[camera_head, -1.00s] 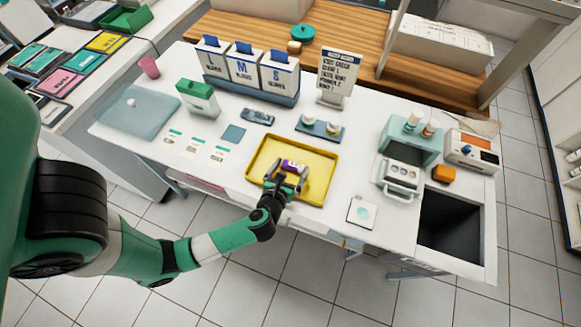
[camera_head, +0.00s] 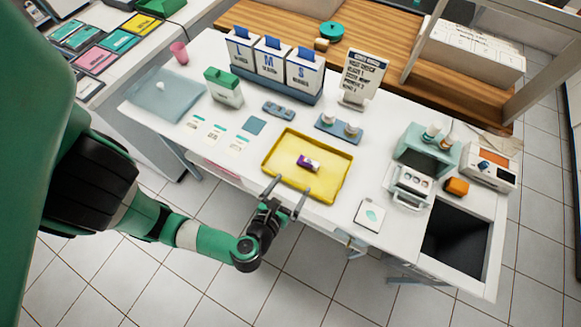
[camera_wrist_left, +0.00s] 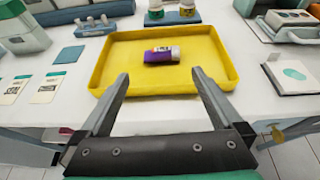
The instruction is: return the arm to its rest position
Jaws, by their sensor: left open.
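My left gripper (camera_head: 288,192) is open and empty, at the front edge of the yellow tray (camera_head: 282,183). Its two fingers (camera_wrist_left: 158,92) also show in the left wrist view, spread apart, with nothing between them. A small purple and white item (camera_head: 308,163) lies on its side in the tray. In the left wrist view the same item (camera_wrist_left: 160,56) lies on the tray floor, beyond the fingertips and apart from them. My right gripper is not in view.
A white square pad (camera_head: 369,215) lies right of the tray. A blue rack with two small bottles (camera_head: 339,128) stands behind it. Glove boxes (camera_head: 273,62) and a green-topped box (camera_head: 223,86) stand farther back. An open dark bin (camera_head: 456,238) is at the right. Floor in front is clear.

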